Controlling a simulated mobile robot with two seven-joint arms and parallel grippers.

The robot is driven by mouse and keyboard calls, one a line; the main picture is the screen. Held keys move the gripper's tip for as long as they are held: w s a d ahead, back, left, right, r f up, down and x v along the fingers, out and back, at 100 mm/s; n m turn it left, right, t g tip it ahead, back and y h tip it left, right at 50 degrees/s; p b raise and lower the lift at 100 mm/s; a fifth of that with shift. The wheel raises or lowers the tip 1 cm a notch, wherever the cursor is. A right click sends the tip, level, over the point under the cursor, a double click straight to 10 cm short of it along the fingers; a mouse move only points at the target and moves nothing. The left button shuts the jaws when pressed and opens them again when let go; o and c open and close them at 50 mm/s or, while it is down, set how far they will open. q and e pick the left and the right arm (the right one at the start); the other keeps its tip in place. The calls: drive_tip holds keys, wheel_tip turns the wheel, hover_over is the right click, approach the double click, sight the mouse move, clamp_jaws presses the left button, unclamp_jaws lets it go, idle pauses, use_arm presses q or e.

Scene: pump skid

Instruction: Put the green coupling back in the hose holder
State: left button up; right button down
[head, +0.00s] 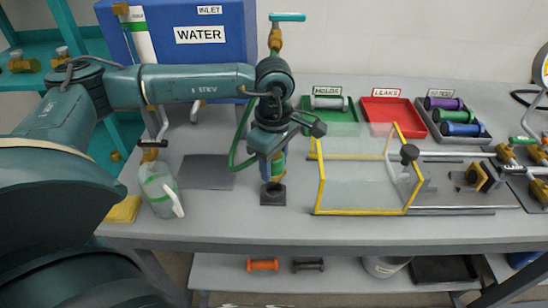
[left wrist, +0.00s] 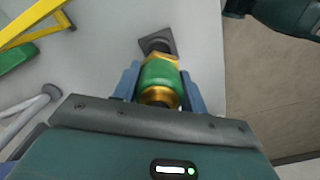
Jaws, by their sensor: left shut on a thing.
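My left gripper (head: 274,172) points down above the hose holder, a dark square block (head: 272,197) near the table's front edge. In the left wrist view the blue fingers (left wrist: 158,88) are shut on the green coupling (left wrist: 161,76), which has brass ends. The coupling shows only in part in the head view, between the fingers. In the left wrist view its far end points at the holder (left wrist: 157,42) and overlaps it. I cannot tell whether that end is inside the holder or just above it. My right gripper is not in view.
A green hose (head: 237,158) loops left of my left gripper. A yellow-framed clear guard (head: 365,180) stands close on the right. Green (head: 345,118) and red (head: 394,116) trays lie behind.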

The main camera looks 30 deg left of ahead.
sight(274, 179)
use_arm(q)
wheel_tip(274, 179, down, 2)
drive_tip(key=shift+f+b, duration=0.1)
drive_tip(key=shift+b, duration=0.35)
drive_tip(key=shift+r, duration=0.25)
idle(0.8)
drive_tip(key=shift+f+b, duration=1.75)
drive_tip(key=shift+b, duration=0.15)
drive_tip(key=o, duration=1.3)
drive_tip(key=shift+c, duration=0.2)
